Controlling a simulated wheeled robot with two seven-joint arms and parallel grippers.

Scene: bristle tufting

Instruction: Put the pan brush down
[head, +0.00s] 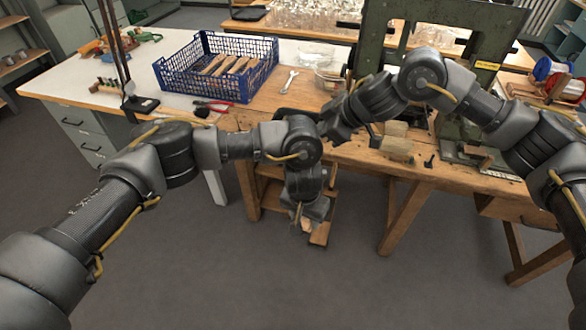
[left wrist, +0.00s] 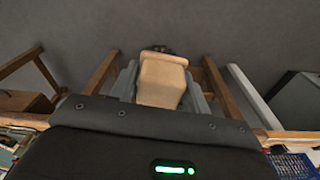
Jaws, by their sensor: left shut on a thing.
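The pan brush (left wrist: 162,82) shows in the left wrist view as a pale wooden block between my left gripper's two grey fingers (left wrist: 162,88). A small dark part shows at its far end. My left gripper (head: 305,217) is shut on it. In the head view it hangs low in front of the bench, over the floor and below the tabletop. The brush is mostly hidden there by the gripper.
A blue crate (head: 215,83) holding wooden pieces stands on the bench's white part. A spanner (head: 289,81) and red-handled pliers (head: 213,105) lie near it. Wooden blocks (head: 397,147) sit near the front edge, beside a green machine (head: 452,75). Bare wood (head: 350,151) shows along the front edge.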

